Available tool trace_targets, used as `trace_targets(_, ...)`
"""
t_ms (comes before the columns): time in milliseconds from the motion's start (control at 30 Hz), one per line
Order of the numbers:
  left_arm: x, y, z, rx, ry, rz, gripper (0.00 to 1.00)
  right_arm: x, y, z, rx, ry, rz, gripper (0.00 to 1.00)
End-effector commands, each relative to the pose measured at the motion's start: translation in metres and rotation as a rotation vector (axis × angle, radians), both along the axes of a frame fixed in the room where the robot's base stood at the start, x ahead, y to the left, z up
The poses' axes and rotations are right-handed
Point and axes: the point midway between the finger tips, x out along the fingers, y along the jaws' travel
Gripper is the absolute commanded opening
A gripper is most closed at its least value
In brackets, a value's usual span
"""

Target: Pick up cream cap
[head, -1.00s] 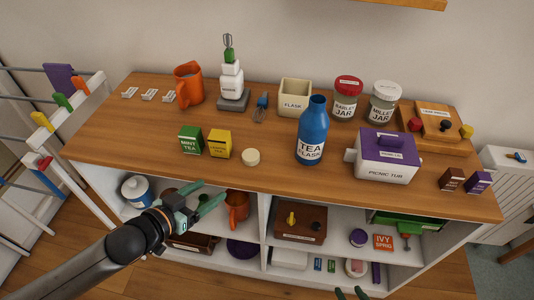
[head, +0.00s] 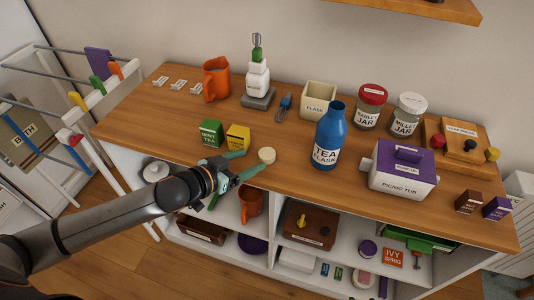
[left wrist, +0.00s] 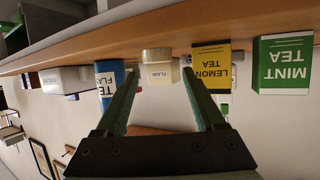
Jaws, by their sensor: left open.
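The cream cap (head: 267,156) is a small round pale disc lying near the front edge of the shelf top. It also shows in the left wrist view (left wrist: 157,54), seen upside down between the finger lines. My left gripper (head: 254,161) is open, its fingertips just short of the cap at its left and front. In the left wrist view my left gripper (left wrist: 159,72) has nothing between its fingers that I can tell is held. My right gripper is out of view.
The lemon tea box (head: 238,138) and mint tea box (head: 210,132) stand left of the cap. The blue tea flask (head: 329,136) stands to its right. The cream flask box (head: 318,100) is further back. Bare wood (head: 285,145) surrounds the cap.

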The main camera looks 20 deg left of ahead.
Motion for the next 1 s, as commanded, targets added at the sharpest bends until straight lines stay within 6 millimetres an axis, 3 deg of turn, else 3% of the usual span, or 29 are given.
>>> trace_targets(267,0.014,-0.008,-0.005,0.0,-0.002,-0.001,0.71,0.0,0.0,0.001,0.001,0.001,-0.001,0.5)
trace_targets(600,0.047,-0.026,-0.021,0.0,0.0,-0.001,0.71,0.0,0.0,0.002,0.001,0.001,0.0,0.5)
trace_targets(900,0.05,-0.028,-0.023,0.0,0.0,-0.001,0.71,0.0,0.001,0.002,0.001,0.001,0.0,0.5)
trace_targets(1000,0.049,-0.027,-0.023,0.0,0.0,-0.001,0.6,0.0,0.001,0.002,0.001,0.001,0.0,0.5)
